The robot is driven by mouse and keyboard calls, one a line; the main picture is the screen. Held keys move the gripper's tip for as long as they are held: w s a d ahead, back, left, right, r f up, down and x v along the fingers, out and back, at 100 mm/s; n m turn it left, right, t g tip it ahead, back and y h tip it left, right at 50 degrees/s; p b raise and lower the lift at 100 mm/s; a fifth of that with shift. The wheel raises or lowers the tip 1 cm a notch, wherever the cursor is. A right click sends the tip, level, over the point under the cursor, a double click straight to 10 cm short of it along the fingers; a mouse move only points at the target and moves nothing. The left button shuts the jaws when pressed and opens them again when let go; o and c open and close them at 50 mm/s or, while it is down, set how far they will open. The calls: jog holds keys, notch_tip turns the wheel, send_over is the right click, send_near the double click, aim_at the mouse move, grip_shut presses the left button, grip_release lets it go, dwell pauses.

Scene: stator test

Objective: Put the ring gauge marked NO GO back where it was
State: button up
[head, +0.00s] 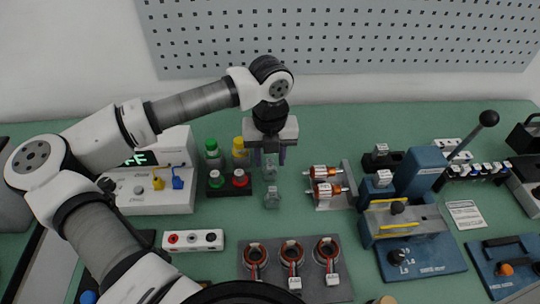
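No NO GO marking is legible in the head view, so I cannot tell for sure which thing is the ring gauge. Two small grey-green pieces stand on the green bench in the middle: a nearer piece (272,197) and a farther piece (270,171), partly hidden by my gripper. My gripper (270,158) points down above the farther piece. Its two fingers are apart, one on each side, with no visible contact with the piece. Three dark rings with copper-coloured insides and white tags, such as the middle ring (291,252), lie on a grey plate (310,292) at the front.
Two copper-wound rotors (325,181) rest on a stand right of my gripper. A blue press (415,215) with a lever stands at right. A pegboard (340,35) closes the back.

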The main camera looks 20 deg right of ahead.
aim_at(270, 161)
notch_tip(270, 161, up, 12)
jog(key=b, duration=0.1)
jog(key=shift+f+b, duration=0.15)
jog(key=shift+b, duration=0.15)
